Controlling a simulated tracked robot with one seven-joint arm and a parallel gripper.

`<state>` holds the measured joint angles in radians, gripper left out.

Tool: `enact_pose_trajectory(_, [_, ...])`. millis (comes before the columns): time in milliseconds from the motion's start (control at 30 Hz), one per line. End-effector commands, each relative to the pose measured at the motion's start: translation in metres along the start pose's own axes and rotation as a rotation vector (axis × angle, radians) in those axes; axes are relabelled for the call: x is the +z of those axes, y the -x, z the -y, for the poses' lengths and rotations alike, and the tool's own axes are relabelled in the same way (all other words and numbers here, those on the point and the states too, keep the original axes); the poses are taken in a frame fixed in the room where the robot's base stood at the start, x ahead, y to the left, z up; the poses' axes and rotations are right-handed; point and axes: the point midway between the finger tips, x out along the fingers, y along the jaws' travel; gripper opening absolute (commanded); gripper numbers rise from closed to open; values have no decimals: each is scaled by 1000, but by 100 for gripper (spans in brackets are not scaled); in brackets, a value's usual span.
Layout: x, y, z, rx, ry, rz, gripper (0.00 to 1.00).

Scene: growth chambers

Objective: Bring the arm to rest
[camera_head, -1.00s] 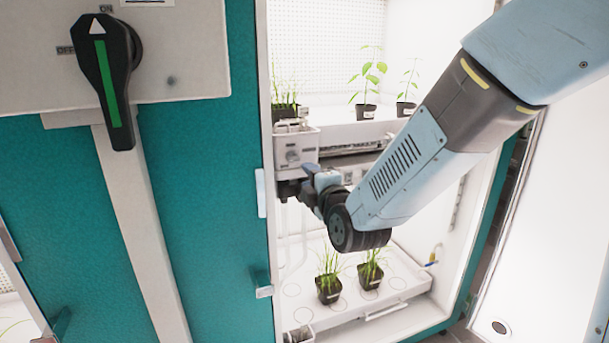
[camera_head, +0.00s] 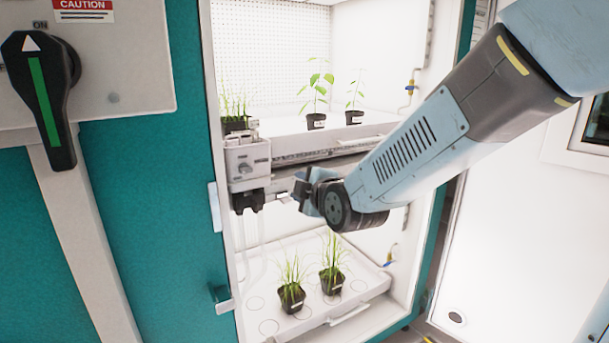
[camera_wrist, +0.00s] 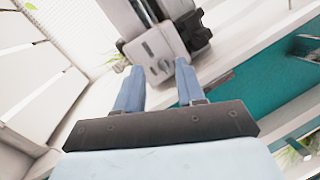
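My arm reaches in from the upper right of the head view toward the open growth chamber (camera_head: 216,120). My gripper (camera_head: 303,190) is at the chamber opening, just right of the white control box (camera_head: 248,160) with its knob and black lower part, and appears apart from it. In the wrist view, my gripper's two blue fingers (camera_wrist: 157,72) are spread with nothing held between them. The white box (camera_wrist: 160,50) shows beyond the fingertips. The gripper's far side is partly hidden in the head view.
Potted seedlings (camera_head: 316,121) stand on the upper shelf, and two grass pots (camera_head: 291,298) stand on the lower tray (camera_head: 345,308). The chamber's open white door (camera_head: 520,240) is at right. A large black lever switch (camera_head: 42,100) is at left.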

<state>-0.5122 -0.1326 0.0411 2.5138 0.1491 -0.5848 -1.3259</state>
Motion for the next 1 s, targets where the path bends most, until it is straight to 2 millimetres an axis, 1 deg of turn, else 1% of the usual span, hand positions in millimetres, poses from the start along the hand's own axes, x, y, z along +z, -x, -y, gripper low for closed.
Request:
enact_pose_trajectory(33, [13, 10, -8, -23, -67, 32, 39])
enact_pose_trajectory(167, [43, 37, -16, -105, -258, 125, 39])
enact_pose_trajectory(267, [65, 63, -20, -156, -408, 210, 39])
enact_pose_trajectory(367, [86, 92, -22, -197, -560, 304, 39])
enact_pose_trajectory(467, [103, 124, -22, -225, -714, 408, 39])
enact_pose_trajectory(500, [110, 138, -21, -232, -776, 452, 39])
enact_pose_trajectory(567, [119, 159, -19, -239, -868, 520, 39])
enact_pose_trajectory(700, [134, 211, -13, -237, -1083, 688, 39])
enact_pose_trajectory(800, [140, 246, -7, -222, -1218, 800, 39])
enact_pose_trajectory(900, [143, 273, -1, -204, -1321, 891, 39])
enact_pose_trajectory(1000, [144, 291, 4, -189, -1387, 953, 39])
